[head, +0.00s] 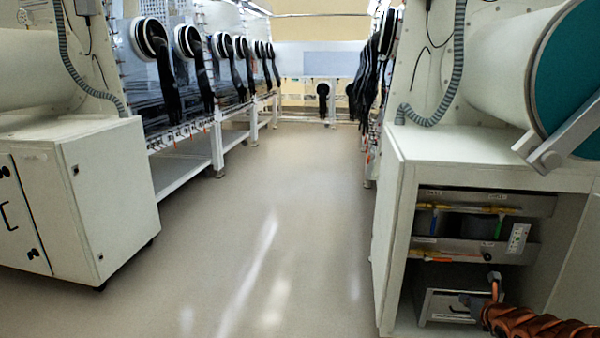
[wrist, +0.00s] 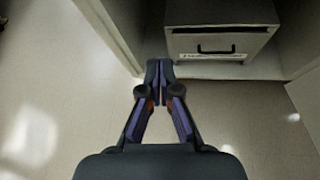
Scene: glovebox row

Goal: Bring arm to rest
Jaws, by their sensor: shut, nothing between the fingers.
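My gripper (wrist: 159,68) points forward in the wrist view, with its fingertips together and nothing between them. It is over the floor in front of a cabinet opening, and a box with a dark handle (wrist: 215,48) lies beyond the fingertips. In the head view my orange-brown arm (head: 535,325) shows at the bottom right, in front of the open cabinet. I cannot make out the fingertips clearly there.
The open white cabinet (head: 397,215) at right holds shelves with coloured tools (head: 480,209) and a low box (head: 447,306). A closed white cabinet (head: 105,190) stands at left. Glovebox rows with black gloves (head: 165,70) line both sides. The aisle floor (head: 270,200) between them is clear.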

